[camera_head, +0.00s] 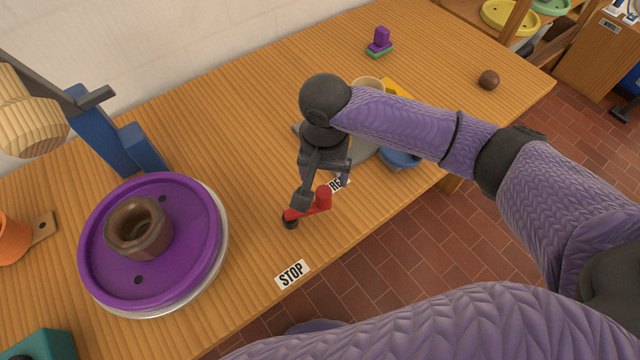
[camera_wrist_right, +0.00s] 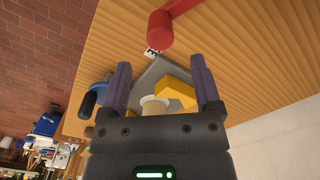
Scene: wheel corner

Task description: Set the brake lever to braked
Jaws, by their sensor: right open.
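The red brake lever (camera_head: 308,208) sits near the table's front edge, with a dark pivot at its left end and an upright red knob at its right end. The knob is beside a white label (camera_head: 338,185) partly hidden by my gripper; the STOP label (camera_head: 292,274) is nearer the front edge, below the pivot. My right gripper (camera_head: 322,186) is open, just above and behind the lever. In the right wrist view the red knob (camera_wrist_right: 160,30) shows beyond the fingertips, with nothing between the fingers. My left gripper is not in view.
A purple wheel (camera_head: 190,240) with a brown hub piece lies left of the lever. A blue stand (camera_head: 120,140) is behind it. A grey tray (camera_wrist_right: 158,72) with a yellow block and a pale round piece lies behind my right gripper. A brown ball (camera_head: 489,79) is farther right.

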